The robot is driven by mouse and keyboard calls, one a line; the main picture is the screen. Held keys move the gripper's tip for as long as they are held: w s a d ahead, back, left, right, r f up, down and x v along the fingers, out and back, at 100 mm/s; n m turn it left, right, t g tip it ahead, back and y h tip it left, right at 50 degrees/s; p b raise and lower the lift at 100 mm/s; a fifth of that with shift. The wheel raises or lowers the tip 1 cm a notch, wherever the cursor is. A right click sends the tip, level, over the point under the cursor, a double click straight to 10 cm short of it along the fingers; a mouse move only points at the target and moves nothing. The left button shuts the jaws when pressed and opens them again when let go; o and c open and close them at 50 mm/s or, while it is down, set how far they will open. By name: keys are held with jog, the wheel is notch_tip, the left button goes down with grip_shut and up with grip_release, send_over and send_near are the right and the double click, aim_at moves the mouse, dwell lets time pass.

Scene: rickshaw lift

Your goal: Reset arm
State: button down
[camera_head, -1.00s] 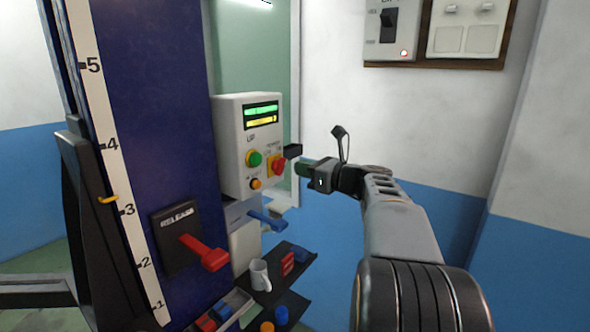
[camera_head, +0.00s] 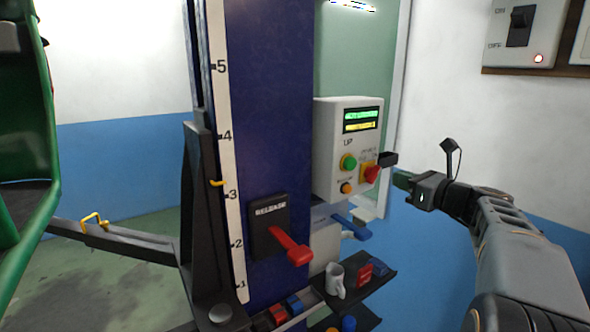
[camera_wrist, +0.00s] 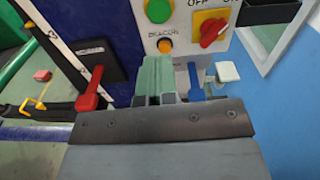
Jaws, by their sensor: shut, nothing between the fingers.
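My gripper (camera_head: 402,181) is at the right in the head view, just right of the white control box (camera_head: 330,150) on the blue lift column (camera_head: 275,110). Its fingers are shut and empty, and they also show in the wrist view (camera_wrist: 162,78). The box carries a green button (camera_head: 348,162), a red rotary switch (camera_head: 370,173) and an orange beacon button (camera_head: 346,188). In the wrist view the fingers cover the area just below and left of these controls. My gripper appears apart from the box.
A red release lever (camera_head: 293,249) and a blue lever (camera_head: 352,227) project from the column. A black lift arm (camera_head: 120,240) reaches left toward a green vehicle frame (camera_head: 45,215).

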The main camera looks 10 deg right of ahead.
jog(key=s+a+f+n+g+h, duration=0.2)
jog(key=s+a+f+n+g, duration=0.15)
jog(key=f+n, duration=0.45)
jog(key=s+a+f+n+g+h, duration=0.1)
jog(key=s+a+f+n+g, duration=0.35)
jog(key=f, duration=0.45)
jog(key=s+a+f+n+g+h, duration=0.3)
jog(key=s+a+f+n, duration=0.3)
jog(key=n, duration=1.2)
jog(key=shift+s+a+f+g+h, duration=0.15)
jog(key=shift+s+a+g+h, duration=0.25)
jog(key=shift+s+a+h, duration=1.7)
